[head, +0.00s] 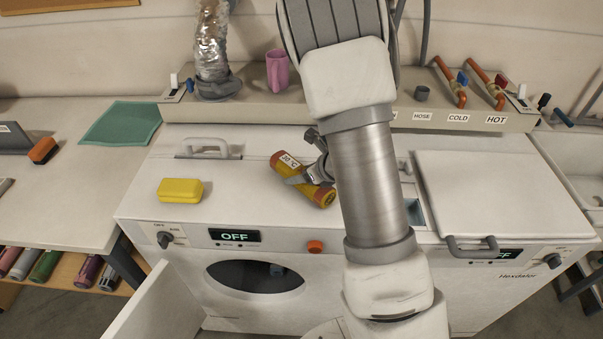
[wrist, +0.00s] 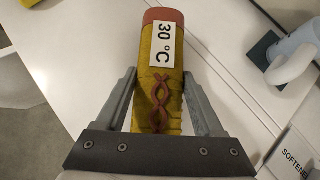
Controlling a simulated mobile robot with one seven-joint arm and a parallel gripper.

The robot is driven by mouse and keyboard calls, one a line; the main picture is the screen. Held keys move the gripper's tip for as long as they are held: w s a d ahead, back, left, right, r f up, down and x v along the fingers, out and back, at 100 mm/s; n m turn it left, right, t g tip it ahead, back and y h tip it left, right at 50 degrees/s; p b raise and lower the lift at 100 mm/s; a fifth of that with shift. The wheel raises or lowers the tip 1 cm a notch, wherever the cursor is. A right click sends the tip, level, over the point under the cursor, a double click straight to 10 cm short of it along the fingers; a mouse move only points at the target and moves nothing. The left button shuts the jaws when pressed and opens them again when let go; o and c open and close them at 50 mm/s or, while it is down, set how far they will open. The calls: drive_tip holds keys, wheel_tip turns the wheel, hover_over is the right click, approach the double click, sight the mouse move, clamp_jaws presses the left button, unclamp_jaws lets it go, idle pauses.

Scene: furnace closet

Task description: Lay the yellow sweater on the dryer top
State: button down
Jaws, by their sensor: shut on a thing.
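The yellow sweater (head: 323,197) is a rolled bundle with orange-red ends, a white "30 °C" tag and a brown cable pattern in the wrist view (wrist: 155,90). My gripper (head: 308,176) is shut on it, one finger on each side, as the wrist view (wrist: 157,78) shows. The sweater is over the right part of the dryer top (head: 240,185), slanted. I cannot tell whether it touches the surface. The dryer is the left machine with an "OFF" display. My arm hides part of the top to its right.
A yellow block (head: 180,190) lies on the dryer top's left part, near a grey handle (head: 203,148). The right machine has a white lid (head: 490,192). A pink cup (head: 277,70) stands on the back ledge. The dryer's front door (head: 158,305) hangs open.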

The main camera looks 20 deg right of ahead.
drive_tip(key=shift+f, duration=0.1)
unclamp_jaws()
idle(0.3)
